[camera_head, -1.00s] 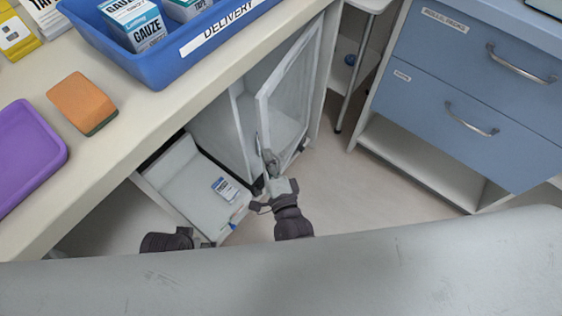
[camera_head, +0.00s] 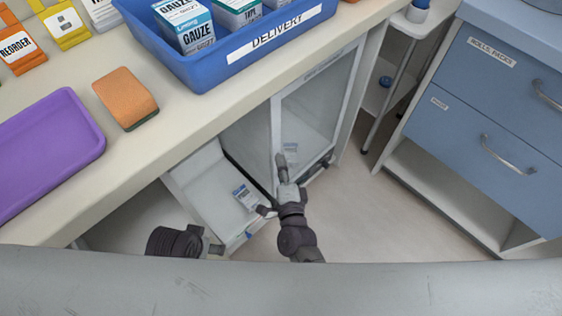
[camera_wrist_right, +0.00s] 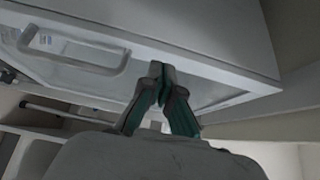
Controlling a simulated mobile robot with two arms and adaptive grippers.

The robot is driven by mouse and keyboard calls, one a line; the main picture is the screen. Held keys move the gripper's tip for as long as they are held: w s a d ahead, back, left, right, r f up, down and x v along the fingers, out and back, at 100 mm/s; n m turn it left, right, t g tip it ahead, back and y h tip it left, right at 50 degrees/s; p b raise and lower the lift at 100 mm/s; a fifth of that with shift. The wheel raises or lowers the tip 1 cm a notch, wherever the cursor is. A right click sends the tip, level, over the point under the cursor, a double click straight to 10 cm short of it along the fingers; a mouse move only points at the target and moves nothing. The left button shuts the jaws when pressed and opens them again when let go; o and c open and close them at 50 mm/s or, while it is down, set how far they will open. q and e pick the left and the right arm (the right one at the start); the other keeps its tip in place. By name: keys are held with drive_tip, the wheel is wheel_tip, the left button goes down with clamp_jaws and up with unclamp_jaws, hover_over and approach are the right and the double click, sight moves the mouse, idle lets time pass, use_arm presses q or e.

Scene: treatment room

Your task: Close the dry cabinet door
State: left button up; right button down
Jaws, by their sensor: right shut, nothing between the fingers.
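The dry cabinet's glass door (camera_head: 325,95) has a pale frame and stands under the counter in the head view. It looks nearly flush with the cabinet (camera_head: 250,140); whether a gap remains is unclear. My right gripper (camera_head: 281,162) is shut and empty at the door's near lower corner. In the right wrist view, the shut fingertips (camera_wrist_right: 163,72) are at the pale door frame, beside the bar handle (camera_wrist_right: 85,62); contact is hard to tell. My left gripper (camera_head: 217,247) is low at the left, partly visible, its opening unclear.
A pale open drawer or tray (camera_head: 205,175) with a labelled packet (camera_head: 245,197) sticks out left of the door. The counter (camera_head: 180,115) holds a blue delivery bin (camera_head: 215,68), orange sponge (camera_head: 126,98) and purple tray (camera_head: 50,150). Blue drawers (camera_head: 480,110) stand right; floor (camera_head: 390,210) between is clear.

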drive_tip(key=v, duration=1.1)
drive_tip(key=shift+s, duration=0.3)
